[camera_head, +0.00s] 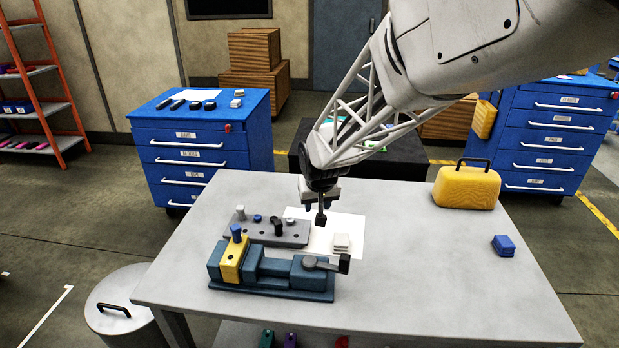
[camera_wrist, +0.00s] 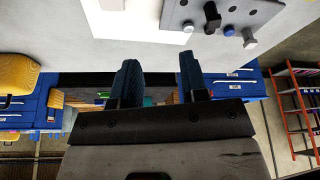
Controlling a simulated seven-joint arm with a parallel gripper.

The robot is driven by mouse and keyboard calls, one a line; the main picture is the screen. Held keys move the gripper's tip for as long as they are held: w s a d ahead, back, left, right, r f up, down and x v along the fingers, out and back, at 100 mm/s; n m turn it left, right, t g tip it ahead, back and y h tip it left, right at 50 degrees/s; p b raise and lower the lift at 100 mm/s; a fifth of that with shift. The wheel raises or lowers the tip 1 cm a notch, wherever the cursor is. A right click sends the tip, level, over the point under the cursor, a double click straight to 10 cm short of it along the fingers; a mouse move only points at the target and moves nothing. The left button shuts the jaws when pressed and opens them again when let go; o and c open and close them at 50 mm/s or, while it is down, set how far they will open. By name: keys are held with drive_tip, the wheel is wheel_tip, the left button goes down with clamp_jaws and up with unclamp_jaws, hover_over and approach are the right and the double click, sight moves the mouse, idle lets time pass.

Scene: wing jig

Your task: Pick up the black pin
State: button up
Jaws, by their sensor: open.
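The black pin (camera_head: 278,229) stands upright in the grey plate (camera_head: 295,238) on the table. In the wrist view what looks like the same pin (camera_wrist: 212,17) rises from the plate (camera_wrist: 262,12), above and right of the fingers. My gripper (camera_head: 321,208) is to the right of the pin and higher than the plate. In the wrist view the blue fingers (camera_wrist: 158,62) are apart, and nothing is seen held between them. In the head view a small dark block hangs below the gripper; I cannot tell what it is.
A blue fixture with a yellow clamp (camera_head: 232,260) stands in front of the plate. A white sheet (camera_head: 352,222) with a small pale stack (camera_head: 341,243) lies at its right. A yellow case (camera_head: 466,188) and a blue block (camera_head: 503,245) are farther right, with bare table between.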

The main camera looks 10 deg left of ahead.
drive_tip(key=n, duration=0.1)
hover_over(278, 222)
drive_tip(key=s, duration=0.2)
drive_tip(key=shift+y, duration=0.4)
drive_tip(key=f, duration=0.9)
drive_tip(key=shift+d+f, duration=0.1)
drive_tip(key=shift+d, duration=0.25)
drive_tip(key=shift+x, duration=1.3)
drive_tip(key=shift+w+f, duration=0.1)
drive_tip(key=shift+x, duration=2.5)
drive_tip(key=shift+d, duration=0.15)
drive_tip(key=c, duration=0.7)
